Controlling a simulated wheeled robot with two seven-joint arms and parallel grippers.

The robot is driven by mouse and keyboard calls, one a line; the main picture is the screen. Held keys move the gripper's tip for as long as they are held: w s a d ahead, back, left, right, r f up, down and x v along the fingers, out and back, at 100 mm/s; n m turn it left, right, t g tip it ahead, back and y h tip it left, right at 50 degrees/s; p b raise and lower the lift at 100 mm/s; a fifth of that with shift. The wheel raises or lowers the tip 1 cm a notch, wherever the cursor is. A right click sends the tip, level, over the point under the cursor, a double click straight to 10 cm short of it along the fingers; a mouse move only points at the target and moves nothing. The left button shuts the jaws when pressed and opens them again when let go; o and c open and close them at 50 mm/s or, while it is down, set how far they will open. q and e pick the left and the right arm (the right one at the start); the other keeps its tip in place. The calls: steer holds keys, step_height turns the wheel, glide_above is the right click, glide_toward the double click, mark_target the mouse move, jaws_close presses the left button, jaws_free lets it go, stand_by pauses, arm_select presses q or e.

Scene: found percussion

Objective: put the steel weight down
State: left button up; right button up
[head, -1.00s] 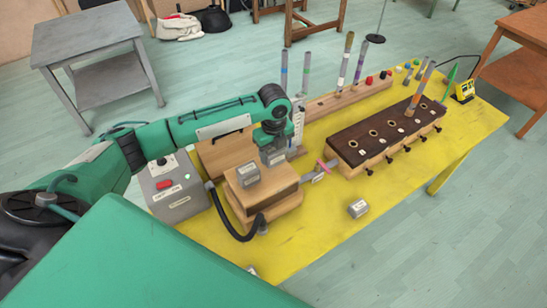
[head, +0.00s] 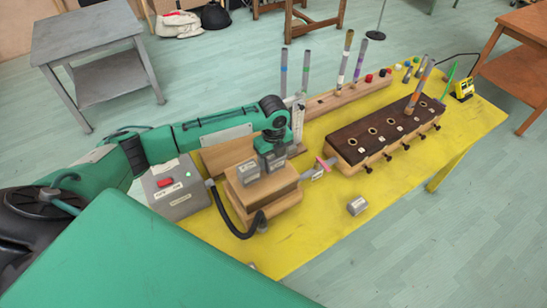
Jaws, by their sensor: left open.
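A grey steel weight (head: 249,172) with a pale label sits on top of the wooden box (head: 270,198), left of my left gripper. My left gripper (head: 273,161) is open over the back right part of the box top. Grey shapes show at its fingertips; I cannot tell whether they are only the fingers or another weight between them. Another grey weight (head: 357,206) lies on the yellow table (head: 320,235), right of the box and apart from it. My right gripper is not in view.
A grey control box (head: 178,190) with a red button stands left of the wooden box, joined by a black hose (head: 232,232). A dark-topped wooden chest (head: 385,138) with a tube in it stands right. A rail (head: 345,97) with upright tubes is behind. The table's front right is mostly clear.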

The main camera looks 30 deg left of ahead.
arm_select(q)
steer(key=shift+r, duration=0.3)
step_height(320, 180, up, 11)
steer(key=b, duration=0.3)
steer(key=shift+f+b, duration=0.2)
steer(key=shift+b, duration=0.15)
steer(key=shift+r, duration=0.5)
steer(key=shift+f, duration=0.1)
